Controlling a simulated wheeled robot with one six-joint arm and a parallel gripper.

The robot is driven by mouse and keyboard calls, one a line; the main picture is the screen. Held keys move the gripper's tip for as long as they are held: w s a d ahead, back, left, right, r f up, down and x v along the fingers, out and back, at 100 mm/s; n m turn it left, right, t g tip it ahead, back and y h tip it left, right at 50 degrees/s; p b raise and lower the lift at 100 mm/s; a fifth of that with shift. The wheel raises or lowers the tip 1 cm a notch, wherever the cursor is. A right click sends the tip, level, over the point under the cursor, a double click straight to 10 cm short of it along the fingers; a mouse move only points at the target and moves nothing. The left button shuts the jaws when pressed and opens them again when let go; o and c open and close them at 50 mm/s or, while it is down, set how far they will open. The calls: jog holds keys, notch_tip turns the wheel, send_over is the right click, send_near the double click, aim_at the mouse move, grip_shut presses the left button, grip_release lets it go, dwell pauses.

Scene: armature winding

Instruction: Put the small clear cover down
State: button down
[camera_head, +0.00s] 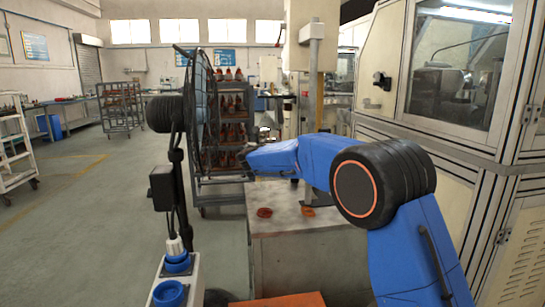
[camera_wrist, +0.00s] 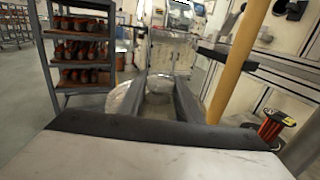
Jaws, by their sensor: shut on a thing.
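My gripper (camera_wrist: 160,82) shows in the wrist view as two dark fingers reaching forward. They are shut on a pale, see-through rounded thing, which I take to be the small clear cover (camera_wrist: 123,97). It shows between the fingers and bulges past the left one. Its exact outline is blurred. In the head view my blue arm reaches from the right over a grey cabinet top (camera_head: 340,222). The cover cannot be made out there, and the gripper is not clear.
Small orange-brown round parts (camera_head: 264,212) lie on the cabinet top. A grey rack (camera_wrist: 52,60) with reddish-brown parts stands beyond. A black fan (camera_head: 200,100) stands at left of the arm. A yellow post (camera_wrist: 240,55) and a large machine (camera_head: 390,75) are at right. Floor at left is open.

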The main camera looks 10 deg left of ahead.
jog(key=shift+f, duration=2.15)
jog(key=c, duration=1.3)
grip_release()
jog(key=shift+s, duration=0.1)
jog(key=s, duration=0.4)
jog(key=s+a, duration=0.1)
jog(key=s, duration=0.7)
jog(key=shift+a, duration=0.15)
